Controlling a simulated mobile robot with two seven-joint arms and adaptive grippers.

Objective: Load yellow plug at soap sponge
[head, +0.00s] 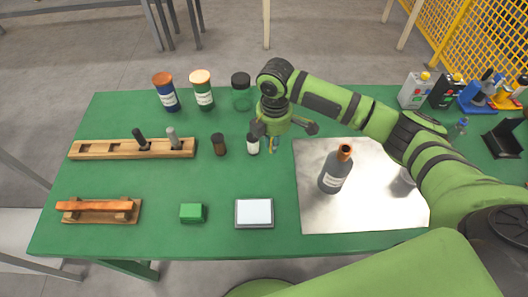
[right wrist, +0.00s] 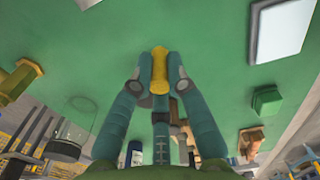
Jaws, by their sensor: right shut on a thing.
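My right gripper (head: 272,143) hangs over the middle of the green table, just right of a small white bottle. In the right wrist view its two fingers (right wrist: 158,74) are closed on a yellow plug (right wrist: 160,66), which shows between the fingertips. In the head view the plug is mostly hidden by the gripper. A small green block (head: 193,212), which looks like the soap sponge, lies near the table's front, left of a white-topped tray. It also shows at the right of the right wrist view (right wrist: 268,101). My left gripper is not in view.
A grey bottle (head: 335,170) stands on the metal sheet (head: 360,215). Jars line the back.

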